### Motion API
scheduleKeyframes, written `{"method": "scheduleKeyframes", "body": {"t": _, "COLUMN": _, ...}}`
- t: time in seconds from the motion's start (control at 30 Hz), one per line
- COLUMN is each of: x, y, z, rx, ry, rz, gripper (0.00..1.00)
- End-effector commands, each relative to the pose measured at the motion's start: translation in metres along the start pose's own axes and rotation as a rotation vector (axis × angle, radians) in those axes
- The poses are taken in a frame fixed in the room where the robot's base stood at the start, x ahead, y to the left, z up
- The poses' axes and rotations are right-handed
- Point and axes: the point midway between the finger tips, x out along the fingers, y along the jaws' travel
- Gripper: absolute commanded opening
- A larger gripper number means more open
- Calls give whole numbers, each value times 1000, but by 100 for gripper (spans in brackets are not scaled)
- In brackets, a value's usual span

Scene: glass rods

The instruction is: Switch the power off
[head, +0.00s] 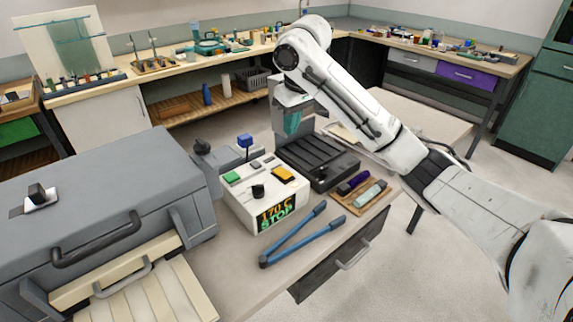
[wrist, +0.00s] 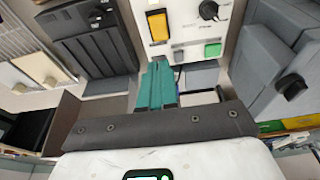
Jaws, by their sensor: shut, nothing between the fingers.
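A white control box (head: 238,205) stands on the bench. Its top bears a green button (head: 232,177), a yellow button (head: 283,175) and a black knob (head: 258,191); its display (head: 275,213) reads 170 C and STOP. A black switch (head: 37,192) sits on a pale plate on the grey furnace (head: 110,190). I cannot tell which control is the power. My gripper (head: 291,124), with teal fingers, is shut and empty above and behind the box. In the wrist view the yellow button (wrist: 157,26) and green button (wrist: 213,50) lie just beyond the fingertips (wrist: 160,62).
A blue-topped post (head: 244,141) rises behind the box. Blue-handled tongs (head: 300,236) lie in front.

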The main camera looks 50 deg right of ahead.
Motion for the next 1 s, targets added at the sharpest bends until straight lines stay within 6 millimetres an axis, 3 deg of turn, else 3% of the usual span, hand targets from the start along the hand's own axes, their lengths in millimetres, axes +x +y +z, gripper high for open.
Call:
{"method": "scheduleKeyframes", "body": {"t": 0.47, "x": 6, "y": 1, "z": 0, "rx": 2, "ry": -2, "rz": 1, "gripper": 0}}
{"method": "scheduleKeyframes", "body": {"t": 0.67, "x": 35, "y": 1, "z": 1, "rx": 3, "ry": -5, "rz": 1, "gripper": 0}}
{"method": "scheduleKeyframes", "body": {"t": 1.0, "x": 99, "y": 2, "z": 1, "rx": 3, "ry": -5, "rz": 3, "gripper": 0}}
